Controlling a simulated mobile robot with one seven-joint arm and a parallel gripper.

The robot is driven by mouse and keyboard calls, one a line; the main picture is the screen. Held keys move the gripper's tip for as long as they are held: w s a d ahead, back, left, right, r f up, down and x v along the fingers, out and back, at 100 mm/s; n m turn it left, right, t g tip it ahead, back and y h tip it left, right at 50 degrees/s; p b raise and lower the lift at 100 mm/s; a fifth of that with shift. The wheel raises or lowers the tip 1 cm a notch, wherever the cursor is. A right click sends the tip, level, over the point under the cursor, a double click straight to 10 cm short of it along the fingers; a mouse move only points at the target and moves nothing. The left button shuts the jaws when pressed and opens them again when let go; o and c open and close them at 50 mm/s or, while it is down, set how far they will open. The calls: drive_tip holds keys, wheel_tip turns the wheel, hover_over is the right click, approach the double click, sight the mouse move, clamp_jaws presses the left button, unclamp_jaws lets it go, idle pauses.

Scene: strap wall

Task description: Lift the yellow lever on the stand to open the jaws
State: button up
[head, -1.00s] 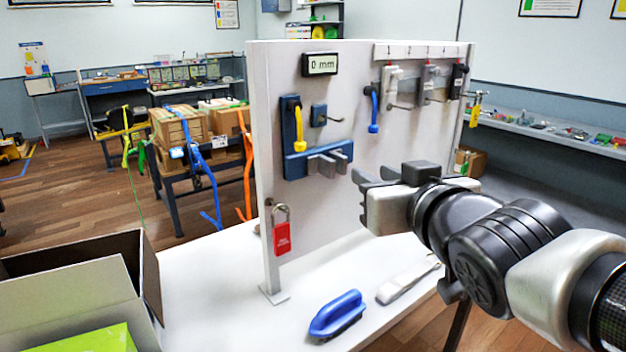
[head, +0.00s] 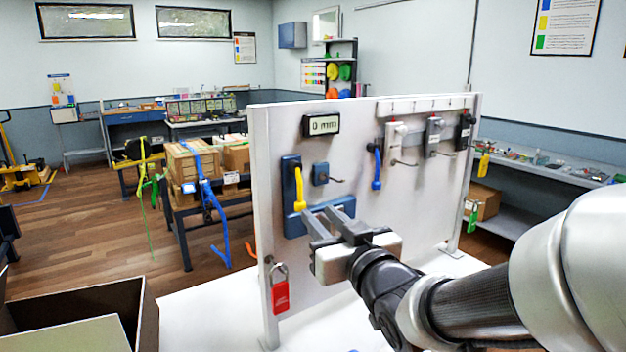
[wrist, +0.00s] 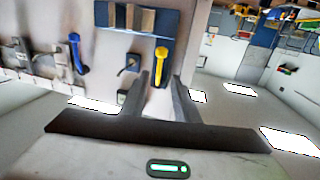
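The yellow lever (head: 299,190) hangs downward on the blue stand (head: 290,222) fixed to the white panel. In the wrist view the lever (wrist: 161,65) appears between the fingertips, with no clear contact. My gripper (head: 321,214) is open and empty, just in front of the stand, below and right of the lever's lower end. The fingers also show spread in the wrist view (wrist: 165,76). The grey jaws (wrist: 132,18) show at the stand's bar in the wrist view; in the head view my gripper hides them. The display (head: 321,125) above reads 0 mm.
A small blue block with a hook (head: 322,174) and a blue lever (head: 376,170) are right of the yellow lever. A red padlock (head: 280,290) hangs at the panel's lower left edge. An open box (head: 75,305) stands at front left.

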sight(301, 196)
drive_tip(key=p+x, duration=0.1)
drive_tip(key=x, duration=0.8)
clamp_jaws()
